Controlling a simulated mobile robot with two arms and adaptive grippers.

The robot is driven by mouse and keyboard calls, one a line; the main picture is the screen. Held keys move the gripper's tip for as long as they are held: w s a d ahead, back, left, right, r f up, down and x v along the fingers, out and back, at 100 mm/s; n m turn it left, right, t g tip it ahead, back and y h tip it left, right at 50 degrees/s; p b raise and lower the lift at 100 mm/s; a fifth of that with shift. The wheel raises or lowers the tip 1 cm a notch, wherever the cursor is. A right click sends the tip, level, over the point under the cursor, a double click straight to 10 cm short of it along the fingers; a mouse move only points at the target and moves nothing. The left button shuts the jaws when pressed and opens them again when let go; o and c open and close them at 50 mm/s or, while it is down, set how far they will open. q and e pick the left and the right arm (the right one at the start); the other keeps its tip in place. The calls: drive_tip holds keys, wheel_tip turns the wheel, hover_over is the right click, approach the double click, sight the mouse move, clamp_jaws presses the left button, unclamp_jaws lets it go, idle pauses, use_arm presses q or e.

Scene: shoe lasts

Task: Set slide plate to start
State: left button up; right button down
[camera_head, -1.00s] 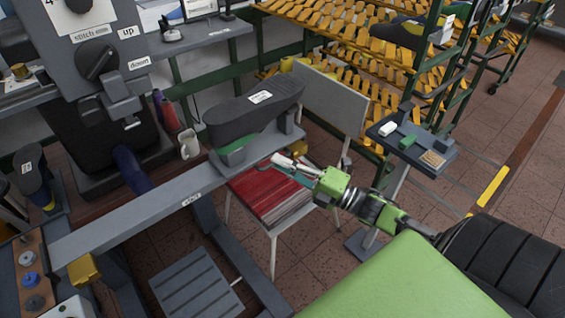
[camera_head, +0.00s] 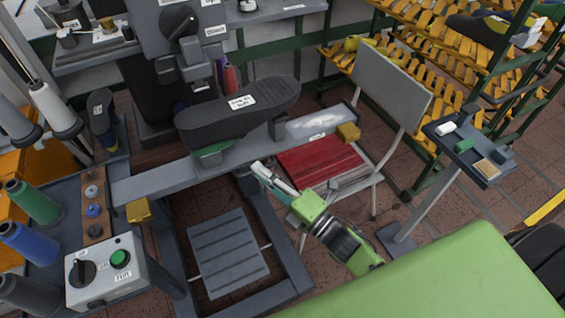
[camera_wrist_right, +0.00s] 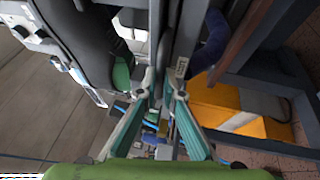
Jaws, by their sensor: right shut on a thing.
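My right gripper (camera_head: 262,172) is at the plate's near edge, fingers closed. In the right wrist view its teal fingers (camera_wrist_right: 165,92) pinch a grey edge that looks like the plate's; the exact contact is partly hidden. A small label (camera_head: 318,136) is on the rail right of the plate. My left gripper is not in view.
Yellow blocks stand near the rail's left end (camera_head: 139,211) and right end (camera_head: 348,132). A control box (camera_head: 105,272) with a green button is at the lower left. A machine column (camera_head: 180,50) rises behind the last.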

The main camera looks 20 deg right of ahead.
drive_tip(key=shift+s+a, duration=0.1)
drive_tip(key=shift+a, duration=1.05)
drive_tip(key=c, duration=2.2)
unclamp_jaws()
drive_tip(key=shift+o, duration=0.2)
drive_tip(key=shift+s+d, duration=0.1)
drive_tip(key=v, duration=1.2)
